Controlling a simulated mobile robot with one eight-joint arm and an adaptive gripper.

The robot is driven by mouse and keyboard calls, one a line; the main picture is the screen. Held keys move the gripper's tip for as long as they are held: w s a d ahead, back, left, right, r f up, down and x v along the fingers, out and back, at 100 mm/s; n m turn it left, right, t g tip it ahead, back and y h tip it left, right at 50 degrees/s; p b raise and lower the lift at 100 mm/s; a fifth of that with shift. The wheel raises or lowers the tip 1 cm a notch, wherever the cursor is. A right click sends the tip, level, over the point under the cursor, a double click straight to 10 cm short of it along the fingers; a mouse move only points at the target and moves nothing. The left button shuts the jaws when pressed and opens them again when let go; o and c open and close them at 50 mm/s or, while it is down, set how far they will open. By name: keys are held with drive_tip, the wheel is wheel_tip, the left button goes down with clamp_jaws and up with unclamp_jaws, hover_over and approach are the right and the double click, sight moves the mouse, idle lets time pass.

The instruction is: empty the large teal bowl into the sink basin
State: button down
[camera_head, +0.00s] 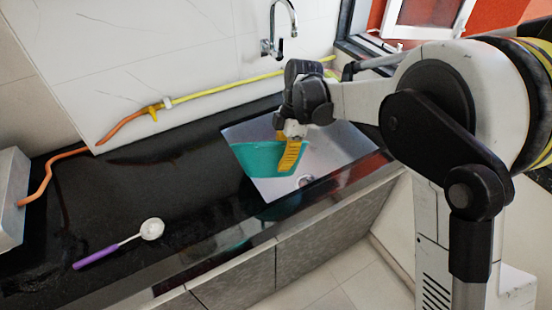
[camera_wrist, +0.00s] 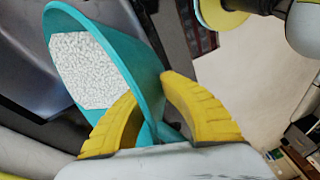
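The large teal bowl (camera_head: 256,159) is held over the left part of the metal sink basin (camera_head: 338,143); how high above the basin floor I cannot tell. My gripper (camera_head: 290,156) has its yellow fingers closed on the bowl's right side. In the wrist view, the fingers of my gripper (camera_wrist: 152,88) lie on either side of the wall of the teal bowl (camera_wrist: 122,48). White grainy contents (camera_wrist: 84,70) still fill part of the bowl. The contents are hidden in the head view. The bowl looks tilted in the wrist view, but its true tilt is unclear.
A faucet (camera_head: 278,40) stands behind the sink. A yellow and orange hose (camera_head: 215,88) runs along the back wall. A purple-handled ladle (camera_head: 118,242) lies on the black counter (camera_head: 165,175). A drain (camera_head: 305,181) shows near the basin's front. The counter's middle is clear.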

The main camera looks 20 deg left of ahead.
sight(281, 149)
drive_tip(key=shift+w+a+r+g+p, duration=0.25)
drive_tip(key=shift+w+r+g+p, duration=0.1)
drive_tip(key=shift+w+r+g, duration=0.3)
drive_tip(key=shift+r, duration=0.1)
idle(0.6)
drive_tip(key=shift+w+a+r+g+h+p, duration=0.25)
drive_tip(key=shift+w+r+g+h+p, duration=0.2)
drive_tip(key=shift+w+r+g, duration=0.35)
drive_tip(key=shift+s, duration=0.1)
idle(0.4)
